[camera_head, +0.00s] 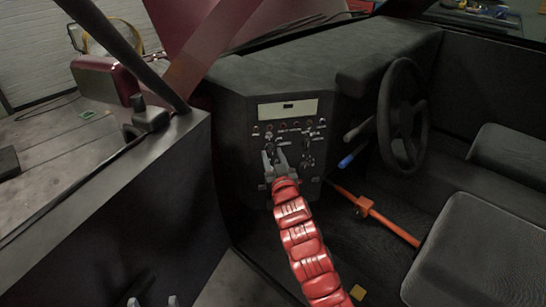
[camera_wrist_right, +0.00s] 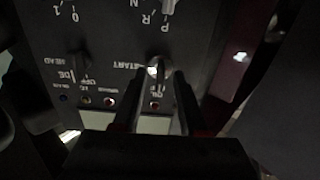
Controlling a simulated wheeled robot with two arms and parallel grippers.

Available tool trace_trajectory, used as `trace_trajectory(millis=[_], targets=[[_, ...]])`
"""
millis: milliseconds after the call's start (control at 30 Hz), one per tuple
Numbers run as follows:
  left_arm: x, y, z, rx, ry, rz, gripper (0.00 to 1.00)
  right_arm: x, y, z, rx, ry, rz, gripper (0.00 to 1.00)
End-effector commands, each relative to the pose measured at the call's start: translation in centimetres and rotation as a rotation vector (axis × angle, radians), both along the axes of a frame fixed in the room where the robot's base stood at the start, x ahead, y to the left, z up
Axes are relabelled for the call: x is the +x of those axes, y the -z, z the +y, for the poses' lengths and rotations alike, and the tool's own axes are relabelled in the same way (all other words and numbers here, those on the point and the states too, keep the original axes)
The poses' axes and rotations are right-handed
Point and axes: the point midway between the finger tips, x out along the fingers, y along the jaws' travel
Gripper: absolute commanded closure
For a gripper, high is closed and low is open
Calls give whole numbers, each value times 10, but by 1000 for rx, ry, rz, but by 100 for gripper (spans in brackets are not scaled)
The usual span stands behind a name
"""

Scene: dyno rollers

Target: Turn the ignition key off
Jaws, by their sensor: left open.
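The dark control panel (camera_head: 290,110) stands at the centre of the head view. My right gripper (camera_head: 274,153), on the red arm, is at the panel's left part. In the right wrist view, where the panel appears upside down, the ignition key (camera_wrist_right: 160,69) sits by the START label. My right gripper (camera_wrist_right: 158,90) has its two dark fingers apart, one on each side of the key, with visible gaps. The key's exact angle is hard to read. My left gripper (camera_head: 152,301) shows only its two grey, separated fingertips at the bottom edge, far from the panel.
A dark headlight knob (camera_wrist_right: 79,60) sits beside the key. Small coloured indicators (camera_wrist_right: 109,101) line the panel. The steering wheel (camera_head: 403,115) and a blue-tipped lever (camera_head: 347,160) are to the right. The open door (camera_head: 120,215) is at left, and the seat (camera_head: 480,250) is at right.

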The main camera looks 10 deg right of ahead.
Motion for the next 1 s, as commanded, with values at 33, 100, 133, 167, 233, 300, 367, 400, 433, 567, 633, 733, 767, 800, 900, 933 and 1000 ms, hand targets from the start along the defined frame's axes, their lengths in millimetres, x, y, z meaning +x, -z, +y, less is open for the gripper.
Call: trace_trajectory(millis=[33,100,133,167,233,300,367,400,433,567,633,733,767,800,900,933,1000], targets=[[0,0,0,0,0,0,31,0,0,0,0,0,0,58],[0,0,0,0,0,0,31,0,0,0,0,0,0,58],[0,0,0,0,0,0,31,0,0,0,0,0,0,58],[0,0,0,0,0,0,31,-1,0,0,0,0,0,58],[0,0,0,0,0,0,31,-5,0,0,0,-1,-1,58],[0,1,0,0,0,0,31,-12,1,-1,0,-1,0,58],[0,1,0,0,0,0,31,-20,2,-1,-1,-1,1,58],[0,1,0,0,0,0,31,-28,1,-2,0,0,-1,58],[0,2,0,0,0,0,31,-33,1,-2,0,1,0,58],[0,3,0,0,0,0,31,-61,1,-4,0,0,-1,58],[0,3,0,0,0,0,31,-78,1,-4,0,-1,-1,58],[0,4,0,0,0,0,31,-101,1,-5,1,-1,-1,58],[0,4,0,0,0,0,31,-109,1,-6,1,-1,0,58],[0,5,0,0,0,0,31,-118,2,-6,2,0,2,58],[0,5,0,0,0,0,31,-142,3,-8,1,0,3,58],[0,6,0,0,0,0,31,-149,2,-8,1,1,4,58],[0,-16,0,0,0,0,31,-155,-7,-7,3,-2,5,58]])
